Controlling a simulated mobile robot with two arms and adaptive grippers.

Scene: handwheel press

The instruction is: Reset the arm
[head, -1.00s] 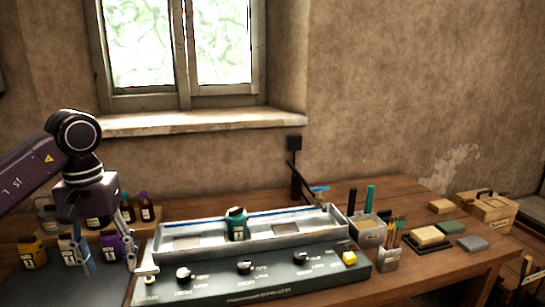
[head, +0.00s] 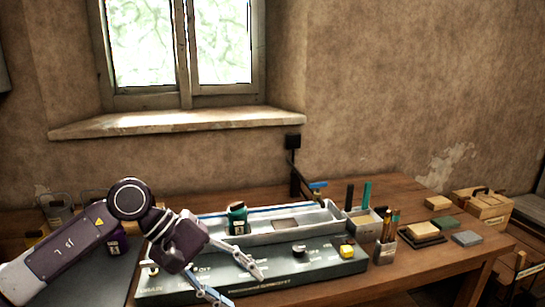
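My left gripper (head: 236,283) hangs low over the front of the dark control panel (head: 322,265). Its two fingers are spread apart with nothing seen between them. My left arm comes in from the left and hides the panel's left part and some of its knobs. My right gripper is not in view.
A yellow knob (head: 347,251) is on the panel's right end. Brush cups (head: 385,250) and blocks (head: 423,230) stand to the right.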

